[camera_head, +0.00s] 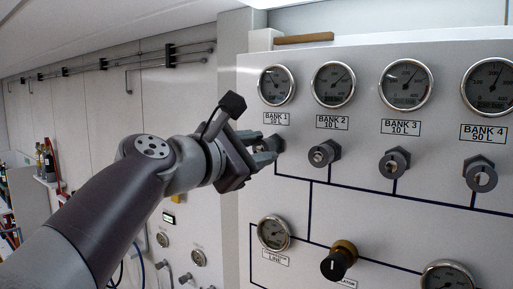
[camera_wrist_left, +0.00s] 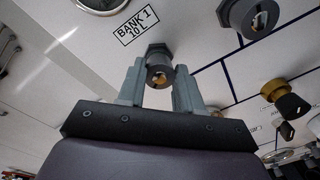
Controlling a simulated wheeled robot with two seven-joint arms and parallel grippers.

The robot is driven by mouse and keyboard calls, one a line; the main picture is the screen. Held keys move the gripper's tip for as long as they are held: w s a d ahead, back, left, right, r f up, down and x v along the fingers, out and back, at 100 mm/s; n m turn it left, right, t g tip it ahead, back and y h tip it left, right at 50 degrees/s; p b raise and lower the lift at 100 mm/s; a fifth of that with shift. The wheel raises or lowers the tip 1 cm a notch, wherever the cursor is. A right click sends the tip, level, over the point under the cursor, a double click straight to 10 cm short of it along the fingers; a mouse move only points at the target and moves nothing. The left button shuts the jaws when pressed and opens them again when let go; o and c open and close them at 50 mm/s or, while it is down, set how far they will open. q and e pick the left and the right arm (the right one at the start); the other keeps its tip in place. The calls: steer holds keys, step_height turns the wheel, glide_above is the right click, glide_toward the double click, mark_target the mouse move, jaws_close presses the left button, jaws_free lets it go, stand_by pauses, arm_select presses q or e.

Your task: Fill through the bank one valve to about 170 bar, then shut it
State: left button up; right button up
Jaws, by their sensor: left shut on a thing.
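The bank one valve (camera_head: 278,143) is a grey knob on the white panel, below the BANK 1 label (camera_head: 276,118) and its round gauge (camera_head: 276,85). My left gripper (camera_head: 265,149) is at this valve, which it partly hides in the head view. In the left wrist view the valve (camera_wrist_left: 159,61) sits between the two fingers of the gripper (camera_wrist_left: 160,75), which are shut on it. The line gauge (camera_head: 273,233) is lower on the panel, above a LINE label. Its reading is too small to make out. My right gripper is not in view.
The valves of bank 2 (camera_head: 324,153), bank 3 (camera_head: 395,163) and bank 4 (camera_head: 480,172) stick out to the right. A black regulator knob (camera_head: 336,264) on a brass collar sticks out below. More gauges (camera_head: 163,240) sit on the wall behind my left arm.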

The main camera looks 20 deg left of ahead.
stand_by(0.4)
arm_select(q)
steer(key=o, duration=1)
steer(key=shift+o, duration=0.2)
steer(key=shift+w, duration=0.1)
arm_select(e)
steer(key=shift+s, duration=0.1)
